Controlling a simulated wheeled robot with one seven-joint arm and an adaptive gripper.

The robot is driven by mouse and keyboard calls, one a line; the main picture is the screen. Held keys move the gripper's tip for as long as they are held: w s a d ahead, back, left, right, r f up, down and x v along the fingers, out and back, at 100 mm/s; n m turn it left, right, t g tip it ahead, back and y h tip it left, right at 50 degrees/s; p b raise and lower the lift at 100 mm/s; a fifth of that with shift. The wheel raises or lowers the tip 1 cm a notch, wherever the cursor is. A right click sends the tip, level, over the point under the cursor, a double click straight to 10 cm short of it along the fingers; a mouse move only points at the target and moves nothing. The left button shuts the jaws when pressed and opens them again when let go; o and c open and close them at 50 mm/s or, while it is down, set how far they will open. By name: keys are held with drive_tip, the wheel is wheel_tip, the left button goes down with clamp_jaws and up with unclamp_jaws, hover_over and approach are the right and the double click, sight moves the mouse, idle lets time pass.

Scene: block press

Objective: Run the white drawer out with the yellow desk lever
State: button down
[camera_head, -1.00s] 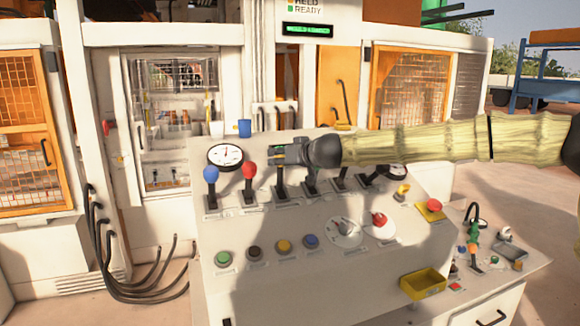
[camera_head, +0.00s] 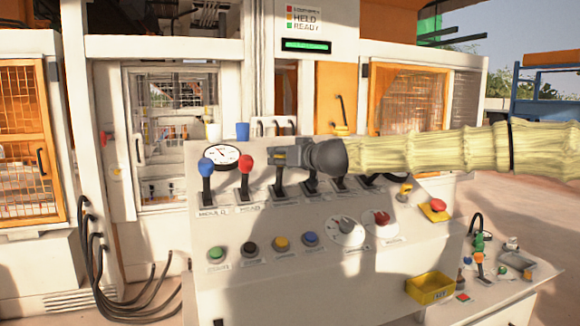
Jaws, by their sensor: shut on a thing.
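My gripper (camera_head: 276,158) reaches in from the right over the top row of levers on the sloping white desk (camera_head: 330,280). Its jaws are shut at the top of the third lever (camera_head: 280,182) from the left. That lever's knob is hidden by the jaws, so its colour does not show. A blue-knobbed lever (camera_head: 206,168) and a red-knobbed lever (camera_head: 245,164) stand to the left. More levers stand to the right, their tops hidden behind my wrist. I cannot pick out the white drawer for certain.
A gauge (camera_head: 221,156) sits behind the blue lever. A sign with a green bar (camera_head: 306,45) hangs above.

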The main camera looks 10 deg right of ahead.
drive_tip(key=shift+s+d+f+b, duration=0.15)
drive_tip(key=shift+s+f+b, duration=0.05)
drive_tip(key=shift+s, duration=0.25)
drive_tip(key=shift+s+d+f+b, duration=0.1)
drive_tip(key=shift+s+f+b, duration=0.05)
drive_tip(key=shift+s, duration=0.25)
drive_tip(key=c, duration=1)
unclamp_jaws()
drive_tip(key=shift+d, duration=0.1)
drive_tip(key=shift+o, duration=0.2)
drive_tip(key=v, duration=1.2)
drive_tip(key=shift+s+f, duration=0.1)
